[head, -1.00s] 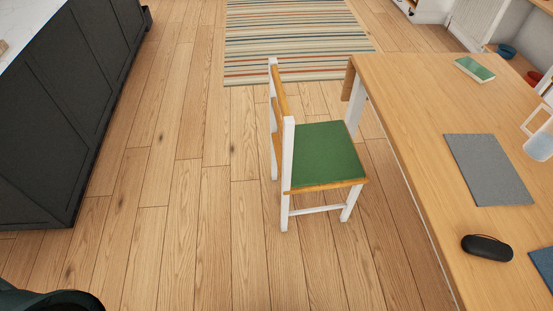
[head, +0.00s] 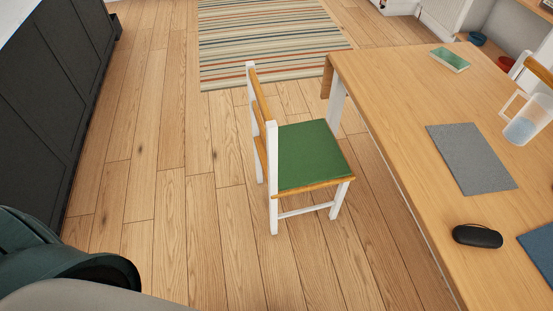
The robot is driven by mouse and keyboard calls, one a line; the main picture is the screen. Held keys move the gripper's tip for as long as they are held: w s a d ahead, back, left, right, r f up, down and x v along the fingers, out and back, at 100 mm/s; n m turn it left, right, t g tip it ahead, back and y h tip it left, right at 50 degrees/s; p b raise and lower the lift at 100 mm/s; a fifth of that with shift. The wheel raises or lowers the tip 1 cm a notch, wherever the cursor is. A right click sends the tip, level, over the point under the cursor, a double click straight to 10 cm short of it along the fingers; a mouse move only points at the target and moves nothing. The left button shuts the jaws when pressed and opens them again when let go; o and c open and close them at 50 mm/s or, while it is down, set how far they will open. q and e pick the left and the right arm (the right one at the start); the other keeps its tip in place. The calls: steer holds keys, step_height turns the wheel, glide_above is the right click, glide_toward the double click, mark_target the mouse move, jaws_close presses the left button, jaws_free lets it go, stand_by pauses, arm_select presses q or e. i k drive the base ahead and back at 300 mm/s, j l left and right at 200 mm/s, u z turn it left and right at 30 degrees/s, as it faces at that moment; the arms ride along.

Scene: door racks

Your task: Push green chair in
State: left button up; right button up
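The green chair (head: 312,156) stands upright on the wooden floor, left of the table (head: 385,95). It has a green seat, white legs and a white back frame with orange-brown wood rails. Its back is on the left and its seat faces the table. A strip of floor shows between the seat and the table's near side. A dark part of my own arm shows at the lower left, well away from the chair. Neither gripper is in view.
A dark cabinet (head: 55,105) lines the left side. A striped rug (head: 270,40) lies beyond the chair. The floor left of the chair is clear. The table holds a grey mat (head: 471,157), a black case (head: 477,236), a jug (head: 527,121) and a green book (head: 450,59).

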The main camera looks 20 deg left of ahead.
mark_target(303, 157)
steer(key=i+j+z, duration=0.1)
steer(key=j+z, duration=0.2)
steer(key=j, duration=0.25)
steer(key=j+z, duration=0.25)
steer(key=j, duration=0.35)
steer(key=j+z, duration=0.35)
steer(key=j, duration=3.1)
steer(key=k+j, duration=0.1)
steer(key=j, duration=0.75)
